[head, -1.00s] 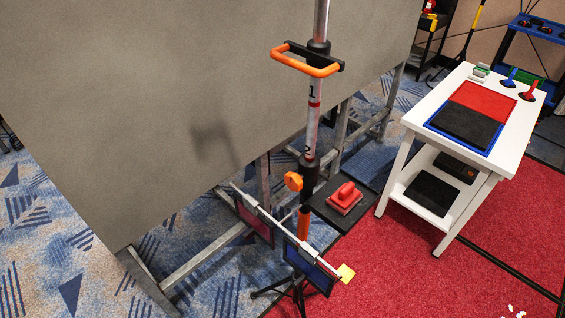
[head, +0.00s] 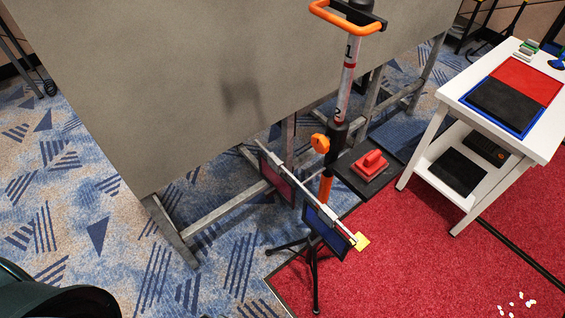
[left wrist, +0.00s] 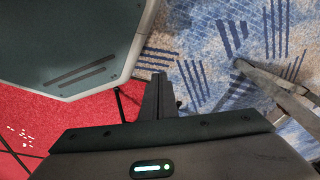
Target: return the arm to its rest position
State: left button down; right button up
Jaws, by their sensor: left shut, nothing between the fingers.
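My left gripper (left wrist: 158,84) shows in the left wrist view. Its dark fingers are closed together and hold nothing. It hangs over blue patterned carpet, close to the edge of a dark grey panel that seems to be part of my own body. In the head view a dark rounded part at the bottom left corner looks like mine, but the left fingers do not show there. My right gripper is in neither view.
A large grey panel wall (head: 200,95) on metal legs stands ahead. Before it is a tripod pole (head: 342,95) with an orange handle and crossbar. A white table (head: 545,140) stands right. Pale scraps (head: 517,301) lie on red carpet. Blue carpet at left is open.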

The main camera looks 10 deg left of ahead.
pick_arm(q)
jog(key=s+a+f+g, duration=0.1)
jog(key=s+a+f, duration=0.1)
jog(key=s+f, duration=0.8)
jog(key=s, duration=0.4)
jog(key=shift+a+f, duration=0.2)
jog(key=shift+a, duration=0.15)
